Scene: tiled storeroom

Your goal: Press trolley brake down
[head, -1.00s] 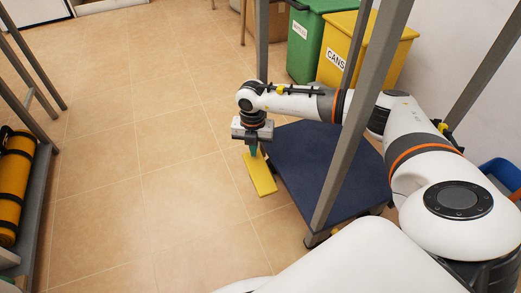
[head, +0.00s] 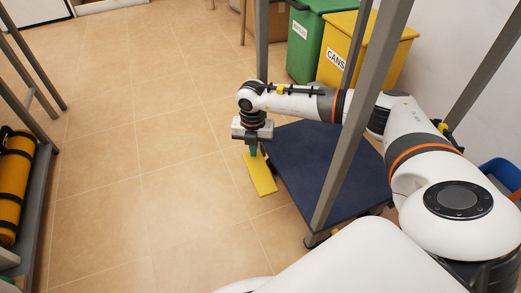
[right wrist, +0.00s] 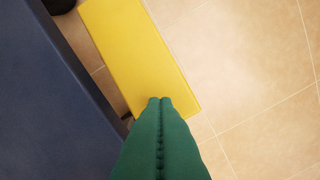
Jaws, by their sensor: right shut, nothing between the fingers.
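The trolley's brake is a flat yellow pedal (head: 260,176) that sticks out from the left side of the dark blue trolley deck (head: 325,170). My right gripper (head: 253,151) points down over the far end of the pedal. In the right wrist view its green fingertips (right wrist: 160,103) are closed together with nothing between them, and they overlap the end of the yellow pedal (right wrist: 135,55). I cannot tell whether the tips touch the pedal. The blue deck edge (right wrist: 50,110) is to the left there. My left gripper is not in view.
Grey trolley posts (head: 350,130) rise around the deck, close to my right arm. A green bin (head: 308,45) and a yellow cans bin (head: 345,60) stand behind. A rack with a yellow cylinder (head: 14,185) is at the left. The tiled floor between is clear.

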